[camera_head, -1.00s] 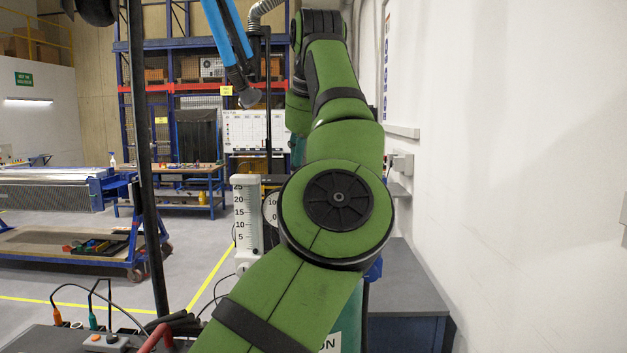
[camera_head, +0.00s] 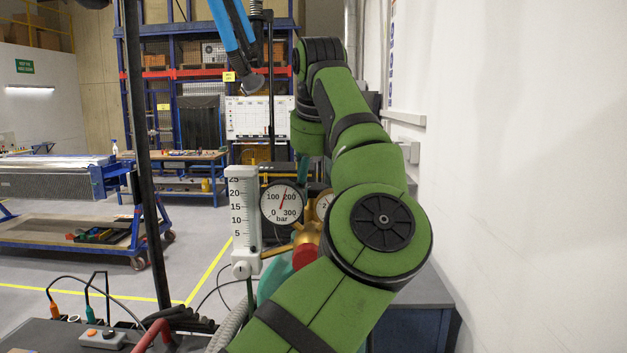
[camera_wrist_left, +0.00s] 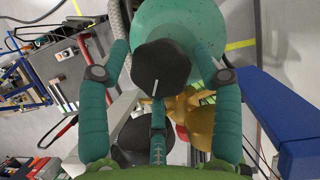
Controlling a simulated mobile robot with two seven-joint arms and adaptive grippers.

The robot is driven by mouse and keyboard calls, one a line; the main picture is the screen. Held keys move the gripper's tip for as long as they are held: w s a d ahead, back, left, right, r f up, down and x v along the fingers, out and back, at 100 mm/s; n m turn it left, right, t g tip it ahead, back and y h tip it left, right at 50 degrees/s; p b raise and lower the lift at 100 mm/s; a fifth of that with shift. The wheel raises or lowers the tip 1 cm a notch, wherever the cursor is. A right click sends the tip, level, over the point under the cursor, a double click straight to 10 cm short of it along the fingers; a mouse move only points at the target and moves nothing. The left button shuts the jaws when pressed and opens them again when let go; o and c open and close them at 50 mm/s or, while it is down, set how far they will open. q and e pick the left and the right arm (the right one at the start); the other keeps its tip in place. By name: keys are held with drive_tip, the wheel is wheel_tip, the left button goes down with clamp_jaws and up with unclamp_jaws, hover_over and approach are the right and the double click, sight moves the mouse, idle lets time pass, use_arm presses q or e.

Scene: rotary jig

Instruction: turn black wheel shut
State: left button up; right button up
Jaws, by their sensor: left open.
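The black wheel (camera_wrist_left: 161,68), a dark faceted knob with a white mark, sits over a teal gas cylinder (camera_wrist_left: 198,22) in the left wrist view. My left gripper (camera_wrist_left: 161,52) is open, with teal fingers on the left and right of the wheel and a third finger below it. Gaps show at the sides; contact at the third finger is unclear. The cylinder (camera_head: 274,278) shows partly behind the arm. My right gripper is not in view.
Brass fittings (camera_wrist_left: 198,118) sit close to the gripper's right finger. A pressure gauge (camera_head: 282,203) and a white scaled tube (camera_head: 243,212) stand left of my arm. A white wall (camera_head: 530,150) bounds the right side. Open floor lies further left.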

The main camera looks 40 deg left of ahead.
use_arm(q)
drive_tip(key=shift+s+d, duration=0.1)
drive_tip(key=shift+s+d+r, duration=0.1)
drive_tip(key=c, duration=0.6)
drive_tip(key=shift+c, duration=1.3)
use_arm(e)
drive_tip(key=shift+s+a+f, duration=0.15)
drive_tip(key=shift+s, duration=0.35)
